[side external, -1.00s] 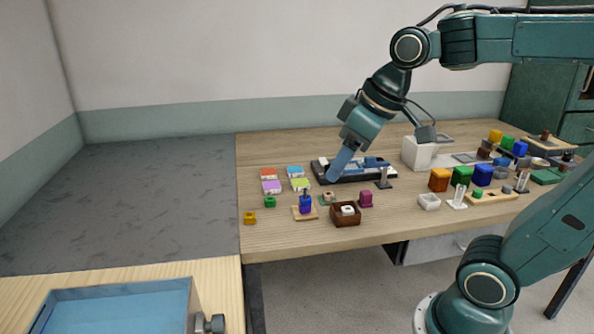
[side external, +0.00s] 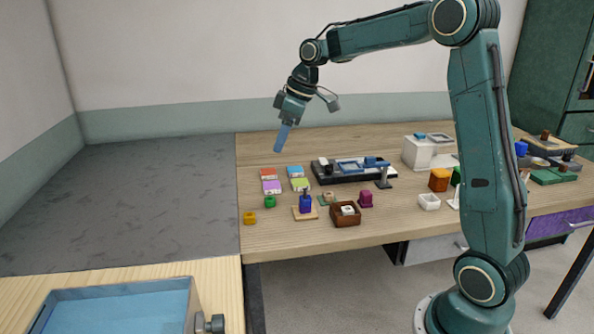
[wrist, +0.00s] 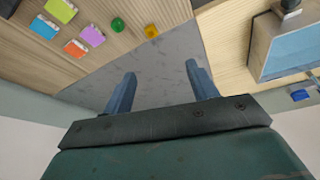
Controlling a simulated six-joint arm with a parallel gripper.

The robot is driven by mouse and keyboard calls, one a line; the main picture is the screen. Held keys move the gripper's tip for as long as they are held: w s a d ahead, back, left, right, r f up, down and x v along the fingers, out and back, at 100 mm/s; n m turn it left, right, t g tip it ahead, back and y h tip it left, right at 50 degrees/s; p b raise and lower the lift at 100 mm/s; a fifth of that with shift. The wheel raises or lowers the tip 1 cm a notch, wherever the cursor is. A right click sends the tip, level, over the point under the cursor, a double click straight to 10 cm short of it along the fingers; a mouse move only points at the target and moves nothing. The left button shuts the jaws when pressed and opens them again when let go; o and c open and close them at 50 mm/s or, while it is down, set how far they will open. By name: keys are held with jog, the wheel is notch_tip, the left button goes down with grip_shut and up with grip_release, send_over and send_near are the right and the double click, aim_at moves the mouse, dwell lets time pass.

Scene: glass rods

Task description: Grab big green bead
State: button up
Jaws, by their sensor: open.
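The green bead (side external: 270,201) sits on the wooden table near its left edge, just in front of the coloured blocks.
A yellow bead (side external: 249,217) sits close to the green one, at the front left. Orange, blue, purple and green blocks (side external: 284,180) stand behind it. A blue peg on a wooden base (side external: 305,206) and a brown box (side external: 345,217) stand to the right. A grey surface (side external: 150,210) lies left.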

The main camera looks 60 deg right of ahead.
jog(key=w+d+f+n, duration=0.1)
jog(key=w+d+f, duration=0.2)
jog(key=d+f, duration=0.3)
jog(key=w+d+f+n+y, duration=0.1)
jog(key=w+d+f, duration=0.3)
jog(key=d+f, duration=0.2)
jog(key=shift+w+d+f+n, duration=0.15)
jog(key=shift+d+f+n, duration=0.05)
jog(key=shift+f+n, duration=0.2)
send_near(270, 202)
jog(key=shift+w+d+f, duration=0.25)
jog(key=shift+w+f, duration=0.35)
jog(key=shift+f, duration=0.2)
jog(key=shift+w+d+f, duration=0.25)
jog(key=shift+w+f, duration=0.35)
jog(key=shift+f, duration=0.2)
jog(key=shift+x, duration=2.6)
jog(key=shift+s+a, duration=0.1)
jog(key=shift+a, duration=0.05)
